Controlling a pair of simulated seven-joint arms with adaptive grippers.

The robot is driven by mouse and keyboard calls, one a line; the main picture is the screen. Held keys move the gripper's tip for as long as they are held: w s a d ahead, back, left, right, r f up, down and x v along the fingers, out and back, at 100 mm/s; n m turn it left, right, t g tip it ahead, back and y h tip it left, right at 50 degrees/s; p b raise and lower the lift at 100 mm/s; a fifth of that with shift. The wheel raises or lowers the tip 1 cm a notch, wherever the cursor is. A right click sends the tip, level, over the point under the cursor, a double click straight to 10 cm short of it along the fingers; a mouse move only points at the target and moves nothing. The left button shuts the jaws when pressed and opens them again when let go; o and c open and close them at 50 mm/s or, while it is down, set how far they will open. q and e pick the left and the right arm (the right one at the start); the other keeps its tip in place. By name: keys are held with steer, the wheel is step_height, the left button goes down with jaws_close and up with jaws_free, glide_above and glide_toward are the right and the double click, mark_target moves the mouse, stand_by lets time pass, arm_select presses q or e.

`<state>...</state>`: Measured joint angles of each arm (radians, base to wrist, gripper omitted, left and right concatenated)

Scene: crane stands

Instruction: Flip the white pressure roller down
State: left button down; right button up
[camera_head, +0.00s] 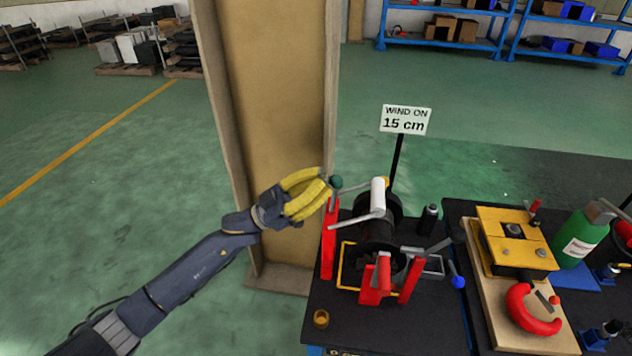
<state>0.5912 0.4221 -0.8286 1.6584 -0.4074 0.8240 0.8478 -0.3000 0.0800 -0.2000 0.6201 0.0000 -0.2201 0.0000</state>
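The white pressure roller (378,196) stands raised at the top of the winch, with a pale lever arm (357,217) reaching left from it. The winch has a black drum (378,236) between red side plates (329,238). My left gripper (325,184), with yellow fingers, is left of the winch, close to a dark green knob (336,182). I cannot tell whether it touches the knob. It is apart from the roller. Its fingers lie close together in this view, and their gap is unclear. My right gripper is out of view.
A sign (405,120) reading "WIND ON 15 cm" stands behind the winch on a black post. A beige column (270,100) rises behind my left gripper. Right of the winch are a yellow block (513,240), a red ring-shaped part (533,309) and a green bottle (579,238).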

arm_select(q)
steer(key=shift+m+g+y, duration=0.3)
steer(key=shift+g+y, duration=0.2)
steer(key=shift+y, duration=0.1)
steer(key=shift+s+d+f, duration=0.1)
steer(key=shift+s+d, duration=0.05)
steer(key=shift+d, duration=0.75)
steer(key=shift+s+d, duration=0.2)
steer(key=shift+d, duration=0.7)
steer(key=shift+s+d+f, duration=0.1)
steer(key=shift+s+d, duration=0.05)
steer(key=shift+d, duration=0.75)
steer(key=s+a+r, duration=0.1)
steer(key=a, duration=1.2)
steer(key=shift+s+r, duration=0.3)
